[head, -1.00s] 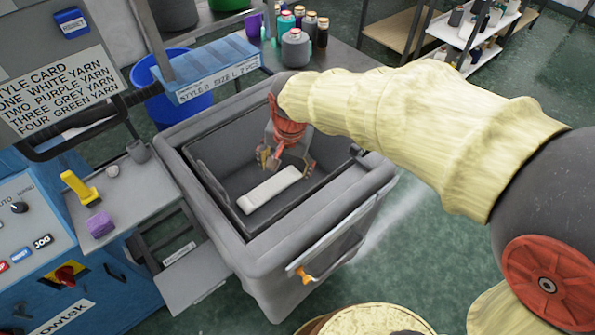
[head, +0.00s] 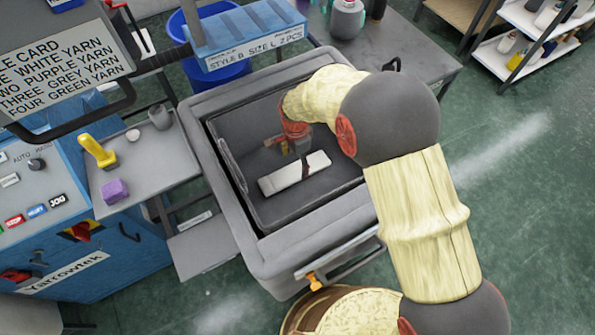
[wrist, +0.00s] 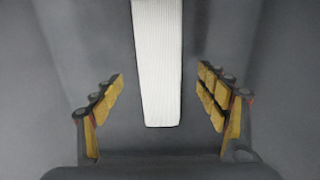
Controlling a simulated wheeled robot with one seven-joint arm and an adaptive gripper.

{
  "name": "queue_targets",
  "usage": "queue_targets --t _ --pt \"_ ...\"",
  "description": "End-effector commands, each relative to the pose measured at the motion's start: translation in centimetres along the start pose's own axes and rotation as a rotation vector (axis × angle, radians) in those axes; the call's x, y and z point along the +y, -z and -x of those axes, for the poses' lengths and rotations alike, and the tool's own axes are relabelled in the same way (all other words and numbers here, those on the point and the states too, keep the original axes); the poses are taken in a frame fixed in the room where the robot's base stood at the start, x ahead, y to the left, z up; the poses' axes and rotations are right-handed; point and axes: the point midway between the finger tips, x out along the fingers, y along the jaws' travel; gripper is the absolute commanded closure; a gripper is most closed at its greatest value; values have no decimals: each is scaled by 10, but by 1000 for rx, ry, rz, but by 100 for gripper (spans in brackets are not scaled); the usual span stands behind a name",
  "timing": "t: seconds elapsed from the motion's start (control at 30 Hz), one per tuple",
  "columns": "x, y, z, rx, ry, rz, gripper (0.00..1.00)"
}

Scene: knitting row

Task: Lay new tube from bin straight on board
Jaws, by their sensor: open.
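The white ribbed tube (head: 280,180) lies flat and straight on the floor of the grey bin (head: 205,160). My gripper (head: 301,162) is down inside the bin, just above the tube. In the wrist view, my gripper (wrist: 161,78) is open with its yellow-padded fingers spread to either side of the tube (wrist: 157,55). A gap shows between the tube and each finger, so nothing is held. The tube's far end runs out of the top of the wrist view. I cannot tell for certain which surface is the board.
The bin walls surround my gripper closely. A blue rack (head: 240,35) labelled style B stands behind the bin. At left, a grey side shelf (head: 165,160) carries a yellow tool (head: 97,152), a purple block (head: 115,191) and a small cup. A lower grey plate (head: 205,250) is beside the bin.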

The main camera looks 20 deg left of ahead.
Motion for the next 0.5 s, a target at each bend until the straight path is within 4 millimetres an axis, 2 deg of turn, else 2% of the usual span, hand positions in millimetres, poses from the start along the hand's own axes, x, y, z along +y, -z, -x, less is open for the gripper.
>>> queue_targets --t 0.3,0.5 --pt "1 -2 -42 0 -1 0 26" --pt "0 -2 -49 0 3 0 26"
